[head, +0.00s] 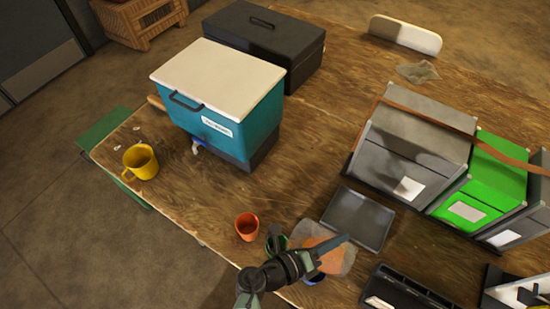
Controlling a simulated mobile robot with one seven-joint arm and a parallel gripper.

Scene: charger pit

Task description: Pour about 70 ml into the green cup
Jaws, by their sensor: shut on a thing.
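My gripper (316,257) is near the front edge of the wooden table, shut on a translucent container (343,259) that shows orange and grey. The container looks tilted, and my gripper hides much of it. A small green rim (277,243), likely the green cup, shows just left of my gripper, mostly hidden behind my arm. I cannot tell whether the container touches it or whether anything flows. A small orange cup (247,227) stands upright to the left of the green rim. A yellow mug (141,161) stands at the table's left side.
A teal cooler (227,122) with a white lid and tap stands at the back left, beside a black case (264,40). A dark tray (358,218) lies right of my gripper. Grey and green bins (485,172) stand at right. A black organizer (408,292) lies at front right.

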